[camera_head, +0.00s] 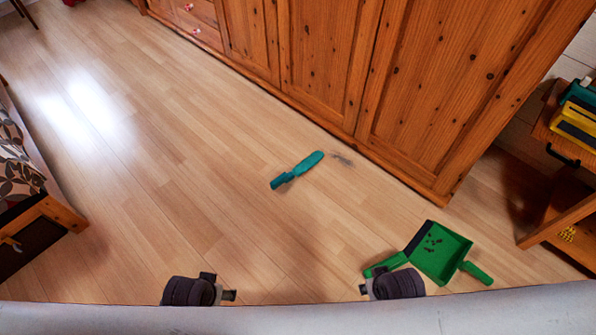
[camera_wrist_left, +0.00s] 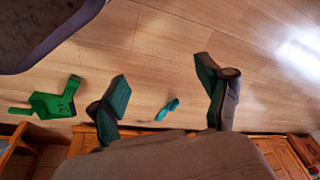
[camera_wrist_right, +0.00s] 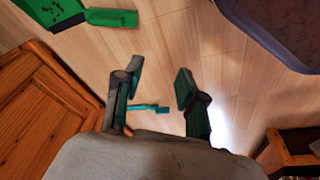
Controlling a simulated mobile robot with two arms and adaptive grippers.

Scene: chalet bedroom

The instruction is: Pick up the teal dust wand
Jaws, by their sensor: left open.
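The teal dust wand (camera_head: 298,170) lies flat on the wooden floor ahead of me, near the foot of the wardrobe. It also shows between the fingers in the left wrist view (camera_wrist_left: 168,109) and in the right wrist view (camera_wrist_right: 150,108). My left gripper (camera_wrist_left: 163,82) is open and empty, its two fingers well apart. My right gripper (camera_wrist_right: 159,76) is also open and empty. In the head view both grippers are low in the picture, nearer to me than the wand, one to each side; neither touches it. Their fingertips are mostly hidden there.
A green dustpan (camera_head: 440,252) with dark specks lies at the right, a green piece (camera_head: 388,263) beside it. A grey dust patch (camera_head: 342,158) lies by the wand. The wooden wardrobe (camera_head: 335,70) stands behind; a wooden shelf (camera_head: 562,215) is at right. Floor left of the wand is clear.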

